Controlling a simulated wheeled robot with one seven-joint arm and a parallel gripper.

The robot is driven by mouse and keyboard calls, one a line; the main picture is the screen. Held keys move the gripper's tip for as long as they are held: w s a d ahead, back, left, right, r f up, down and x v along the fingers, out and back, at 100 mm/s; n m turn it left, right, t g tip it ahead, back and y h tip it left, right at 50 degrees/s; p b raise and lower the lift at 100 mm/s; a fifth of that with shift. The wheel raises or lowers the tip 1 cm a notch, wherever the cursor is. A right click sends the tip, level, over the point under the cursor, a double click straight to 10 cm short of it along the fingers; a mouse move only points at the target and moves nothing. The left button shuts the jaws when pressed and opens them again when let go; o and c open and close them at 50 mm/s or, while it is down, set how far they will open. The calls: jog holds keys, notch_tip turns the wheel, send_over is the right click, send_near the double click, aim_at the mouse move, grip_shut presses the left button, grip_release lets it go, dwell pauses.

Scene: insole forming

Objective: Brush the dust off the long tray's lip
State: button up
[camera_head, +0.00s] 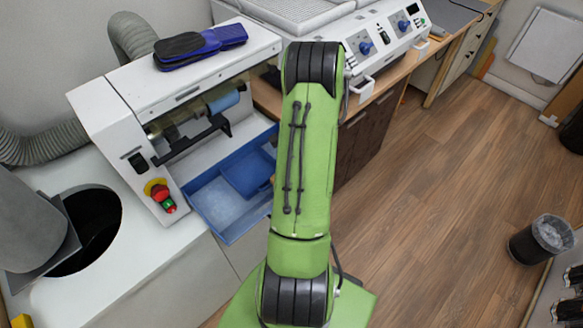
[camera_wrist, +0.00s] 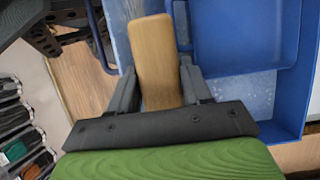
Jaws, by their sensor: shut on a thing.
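My gripper (camera_wrist: 159,76) is shut on a wooden piece, seemingly a brush handle (camera_wrist: 153,48), in the wrist view. The handle points up the picture, away from the wrist; no bristles show. The long blue tray (camera_head: 208,207) sits under the front of the white grinding machine in the camera_head view. In the wrist view the blue tray (camera_wrist: 292,128) lies beyond and to the right of the handle, with pale dust specks on its surface. Whether the handle touches the tray I cannot tell. My arm hides the gripper in the camera_head view.
A smaller blue bin (camera_head: 249,174) sits in the tray. The white machine (camera_head: 120,105) stands behind it with a roller, and blue-and-black insoles (camera_head: 200,43) lie on top. A round hole (camera_head: 92,230) opens in the left counter.

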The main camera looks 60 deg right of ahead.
jog(key=shift+w+a+r, duration=0.1)
jog(key=shift+w+a, duration=0.15)
jog(key=shift+a, duration=0.65)
jog(key=shift+w+a+f, duration=0.1)
jog(key=shift+w+a, duration=0.2)
jog(key=shift+a, duration=0.65)
jog(key=shift+w+a+r, duration=0.1)
jog(key=shift+w+a, duration=0.15)
jog(key=shift+a, duration=0.65)
jog(key=shift+w+a+b, duration=0.15)
jog(key=shift+w+a, duration=0.25)
jog(key=shift+a, duration=1)
jog(key=shift+w+a+b, duration=0.15)
jog(key=shift+w+a, duration=0.25)
jog(key=shift+a, duration=1.05)
jog(key=shift+w+a+b, duration=0.15)
jog(key=shift+w+a, duration=0.25)
jog(key=shift+a, duration=1)
notch_tip(320, 180, up, 8)
jog(key=p, duration=0.7)
jog(key=shift+d, duration=0.15)
